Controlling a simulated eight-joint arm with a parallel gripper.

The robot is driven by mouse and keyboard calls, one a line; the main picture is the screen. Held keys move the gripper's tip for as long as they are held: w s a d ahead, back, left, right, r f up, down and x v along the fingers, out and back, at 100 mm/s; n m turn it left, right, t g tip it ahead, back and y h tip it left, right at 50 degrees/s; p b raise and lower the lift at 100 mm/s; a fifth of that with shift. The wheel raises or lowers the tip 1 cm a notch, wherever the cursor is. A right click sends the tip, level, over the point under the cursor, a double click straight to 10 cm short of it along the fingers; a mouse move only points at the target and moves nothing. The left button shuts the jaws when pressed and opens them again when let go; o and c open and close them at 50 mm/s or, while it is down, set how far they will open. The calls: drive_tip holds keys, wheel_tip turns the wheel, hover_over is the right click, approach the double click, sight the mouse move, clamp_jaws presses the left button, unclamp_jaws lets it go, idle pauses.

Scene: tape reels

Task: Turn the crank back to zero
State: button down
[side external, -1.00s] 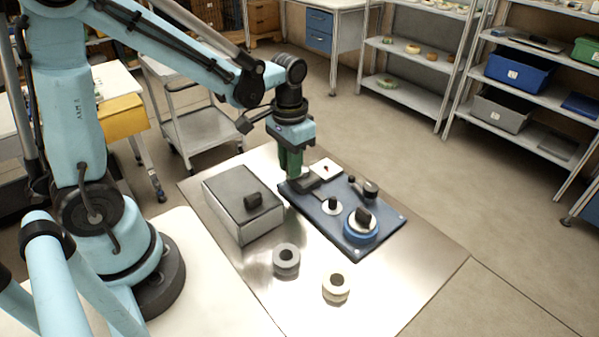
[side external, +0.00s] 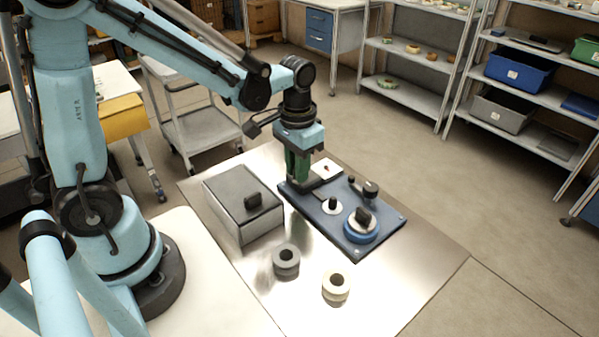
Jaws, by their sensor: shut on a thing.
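My gripper (side external: 302,181) points down at the far left part of the blue board (side external: 363,251). Its green fingers are shut on what appears to be the crank, whose grip they mostly hide. A dark flat part (side external: 317,188) shows beside the fingertips, close to a white plate (side external: 326,168) with a small reddish mark. A white disc with a dark peg (side external: 332,206) stands just right of the fingers. A blue reel with a dark knob (side external: 362,226) sits nearer the front. The crank's angle and any zero mark are too small to read.
A grey reel (side external: 286,262) and a cream reel (side external: 336,288) lie in front on the metal table (side external: 400,290). The table's front right is clear.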

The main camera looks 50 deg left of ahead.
drive_tip(key=shift+w+d, duration=0.3)
drive_tip(key=shift+w+d, duration=0.35)
drive_tip(key=shift+w, duration=0.25)
drive_tip(key=shift+w+d, duration=0.1)
drive_tip(key=shift+w, duration=0.65)
